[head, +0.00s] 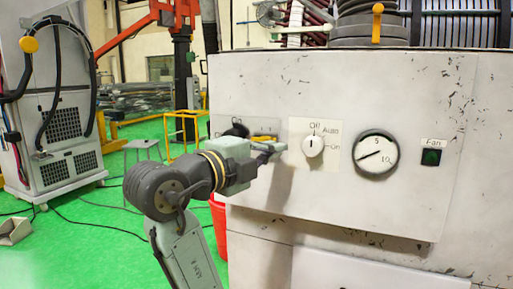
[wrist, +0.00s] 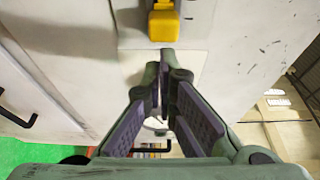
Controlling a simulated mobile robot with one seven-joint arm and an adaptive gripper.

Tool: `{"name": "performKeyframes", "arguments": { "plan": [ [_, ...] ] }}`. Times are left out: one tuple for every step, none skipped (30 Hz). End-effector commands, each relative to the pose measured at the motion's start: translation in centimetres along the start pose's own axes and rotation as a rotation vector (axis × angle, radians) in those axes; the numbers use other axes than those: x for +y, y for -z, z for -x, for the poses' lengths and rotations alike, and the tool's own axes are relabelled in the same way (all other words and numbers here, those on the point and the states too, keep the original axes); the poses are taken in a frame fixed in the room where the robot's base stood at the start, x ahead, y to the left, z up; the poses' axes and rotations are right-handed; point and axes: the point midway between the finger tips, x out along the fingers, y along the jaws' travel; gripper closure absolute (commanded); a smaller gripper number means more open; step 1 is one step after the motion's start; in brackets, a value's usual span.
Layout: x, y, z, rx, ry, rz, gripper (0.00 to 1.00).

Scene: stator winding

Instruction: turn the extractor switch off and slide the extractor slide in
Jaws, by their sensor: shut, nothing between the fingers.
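A white rotary knob (head: 313,146) sits on the front panel, marked Off, Auto and On. Its short dark mark looks upright, towards Off. No label naming it an extractor switch is readable. My gripper (head: 281,147) is shut and empty, just left of the knob in the head view; I cannot tell whether they touch. A yellow part (head: 266,138) on a plate behind my gripper is mostly hidden. In the wrist view, a yellow block (wrist: 163,24) lies just beyond my fingertips (wrist: 165,62). I cannot tell which part is the extractor slide.
A round gauge (head: 376,153) and a dark green Fan button (head: 432,157) are right of the knob. A yellow-topped lever (head: 377,20) stands above the panel. A grey cabinet (head: 55,110) is far left.

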Motion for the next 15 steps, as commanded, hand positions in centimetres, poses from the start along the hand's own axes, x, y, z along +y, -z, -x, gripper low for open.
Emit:
{"name": "performKeyframes", "arguments": {
  "plan": [
    [-0.09, 0.02, -0.52, 0.001, -0.001, 0.002, 1.0],
    [-0.06, -0.01, -0.72, 0.0, -0.001, 0.002, 1.0],
    [-0.02, 0.0, -0.93, 0.0, -0.001, 0.001, 1.0],
    [0.0, 0.01, -1.05, 0.0, -0.001, 0.001, 1.0],
    [0.02, 0.01, -1.13, 0.0, -0.001, 0.0, 1.0],
    [0.04, 0.02, -1.2, 0.0, -0.001, 0.0, 1.0],
    [0.05, 0.01, -1.22, 0.0, -0.001, 0.0, 1.0],
    [0.06, 0.01, -1.23, -0.001, 0.0, 0.0, 1.0],
    [0.07, 0.0, -1.22, -0.001, 0.0, 0.0, 1.0],
    [0.07, 0.0, -1.21, -0.001, 0.0, -0.001, 1.0],
    [0.07, 0.0, -1.21, -0.001, 0.0, 0.0, 1.0],
    [0.07, 0.0, -1.2, -0.001, 0.0, 0.0, 1.0],
    [0.07, 0.0, -1.2, -0.001, 0.0, 0.0, 1.0],
    [0.06, -0.01, -1.19, -0.001, 0.0, 0.0, 1.0],
    [0.08, -0.08, -1.16, -0.002, 0.0, 0.0, 1.0]
  ]
}}
